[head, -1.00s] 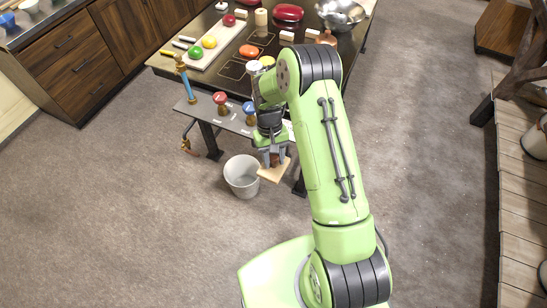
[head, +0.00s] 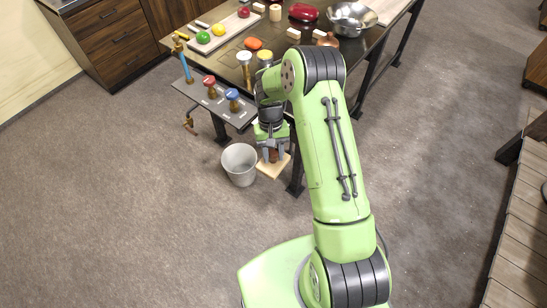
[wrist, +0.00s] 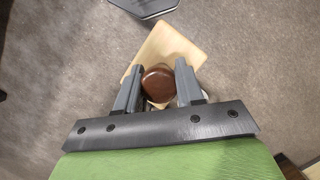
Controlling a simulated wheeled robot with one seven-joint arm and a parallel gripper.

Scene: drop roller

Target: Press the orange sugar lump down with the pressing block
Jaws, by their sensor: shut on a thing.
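The orange sugar lump (head: 253,43) is a small rounded orange piece on the dark table. My gripper (head: 273,153) is in front of the table's near edge, well away from the lump and lower in the picture. It is shut on the pressing block (head: 270,170), a pale wooden plate with a brown knob. In the wrist view the knob (wrist: 158,82) sits between the two fingers (wrist: 157,88), with the plate (wrist: 170,45) beyond it. The lump is not in the wrist view.
A grey bucket (head: 239,164) stands on the floor left of the block. A grey shelf (head: 213,102) with red and blue knobs juts from the table (head: 285,45). A red lidded dish (head: 303,12) and a metal bowl (head: 352,18) stand farther back. Floor around is open.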

